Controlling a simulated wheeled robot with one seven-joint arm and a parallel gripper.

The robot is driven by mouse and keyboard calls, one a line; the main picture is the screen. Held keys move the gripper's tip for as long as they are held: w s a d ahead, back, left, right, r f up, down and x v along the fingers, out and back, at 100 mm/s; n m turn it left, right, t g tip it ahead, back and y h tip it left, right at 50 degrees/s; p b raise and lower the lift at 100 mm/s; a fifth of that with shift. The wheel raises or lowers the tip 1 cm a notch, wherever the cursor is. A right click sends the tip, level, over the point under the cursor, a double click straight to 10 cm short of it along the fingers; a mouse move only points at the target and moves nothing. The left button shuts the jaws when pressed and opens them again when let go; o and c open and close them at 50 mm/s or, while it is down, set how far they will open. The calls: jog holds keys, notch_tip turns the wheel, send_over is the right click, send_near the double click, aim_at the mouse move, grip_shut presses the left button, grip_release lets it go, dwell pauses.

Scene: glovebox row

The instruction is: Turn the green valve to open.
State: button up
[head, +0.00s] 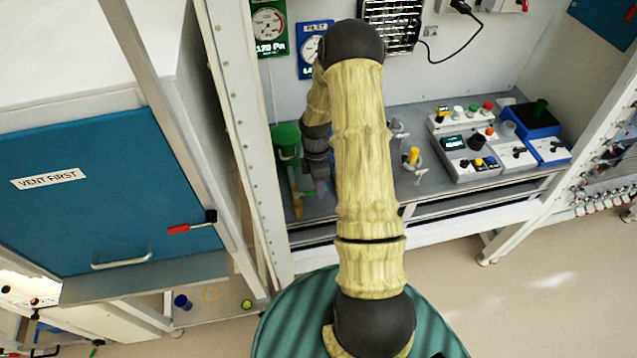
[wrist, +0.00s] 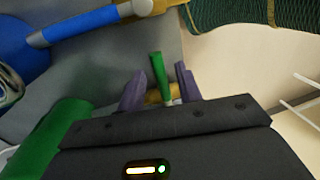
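The green valve's lever (wrist: 159,76) stands up between my gripper's two purple fingers in the wrist view, with a brass-coloured part (wrist: 155,97) at its base. My gripper (wrist: 160,82) is open, with a visible gap on each side of the lever. I cannot tell how deep the lever sits between the fingers. In the head view, my gripper (head: 320,186) is low over the left end of the grey bench, beside a yellowish upright part (head: 297,206). My arm hides part of this area, and the lever cannot be made out there.
A green rounded body (wrist: 58,130) is close at the left in the wrist view. A blue handle (wrist: 80,24) lies beyond. The bench (head: 436,186) carries a yellow-topped fitting (head: 413,157) and control boxes (head: 470,155). A white frame post (head: 243,130) stands left of my arm.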

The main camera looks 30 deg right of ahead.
jog(key=shift+a, duration=0.1)
grip_shut()
jog(key=shift+w, duration=0.2)
jog(key=shift+w+n, duration=0.65)
jog(key=shift+n, duration=0.55)
jog(key=w+n, duration=0.1)
jog(key=n+h, duration=0.1)
jog(key=n, duration=0.1)
jog(key=shift+w, duration=0.4)
jog(key=shift+w+a+r+n+h, duration=0.15)
jog(key=shift+w+a+n, duration=0.2)
jog(key=shift+n, duration=0.5)
jog(key=shift+w+a+f+n+h, duration=0.1)
jog(key=shift+w+a+n+h, duration=0.1)
jog(key=shift+w+n, duration=0.5)
jog(key=shift+w+a+r+n+h, duration=0.1)
jog(key=shift+w+a+n+h, duration=0.1)
jog(key=shift+n, duration=0.85)
